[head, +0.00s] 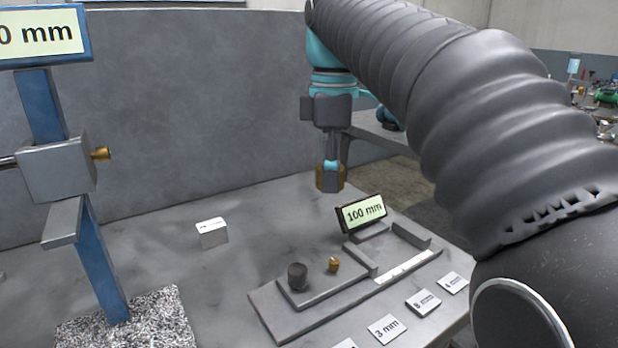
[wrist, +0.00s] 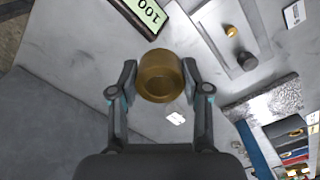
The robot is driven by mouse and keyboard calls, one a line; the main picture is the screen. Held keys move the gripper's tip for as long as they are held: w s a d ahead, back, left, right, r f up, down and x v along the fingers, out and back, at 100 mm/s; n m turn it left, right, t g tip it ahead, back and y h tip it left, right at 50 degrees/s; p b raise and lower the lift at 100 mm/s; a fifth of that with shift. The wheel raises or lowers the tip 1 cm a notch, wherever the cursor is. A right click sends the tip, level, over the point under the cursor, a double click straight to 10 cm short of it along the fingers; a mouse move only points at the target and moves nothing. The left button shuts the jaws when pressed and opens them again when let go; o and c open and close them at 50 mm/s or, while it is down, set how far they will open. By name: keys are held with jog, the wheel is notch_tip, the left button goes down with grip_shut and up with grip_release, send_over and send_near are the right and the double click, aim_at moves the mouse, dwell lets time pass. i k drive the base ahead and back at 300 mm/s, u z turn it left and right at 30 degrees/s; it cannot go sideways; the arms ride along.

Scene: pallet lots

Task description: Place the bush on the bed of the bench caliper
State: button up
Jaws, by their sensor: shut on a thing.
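The bush is held in the air above the back of the table. The bench caliper (head: 280,317) is a flat grey device lying at the front right, lower than the bush. Its display (head: 364,212) reads 100 mm. A dark knob (head: 297,276) and a small brass knob (head: 333,264) stand on its sliding part.
A blue height gauge (head: 102,262) stands at the left on a speckled base (head: 160,322). A small white block (head: 211,233) sits mid-table. Labelled tags (head: 387,328) lie along the front edge. A grey wall (head: 200,110) closes off the back. The table left of the caliper is mostly clear.

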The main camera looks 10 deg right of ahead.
aim_at(391, 248)
jog(key=u, duration=0.05)
jog(key=k, duration=1)
jog(key=z, duration=1.8)
jog(key=i, duration=1.65)
jog(key=u, duration=3.65)
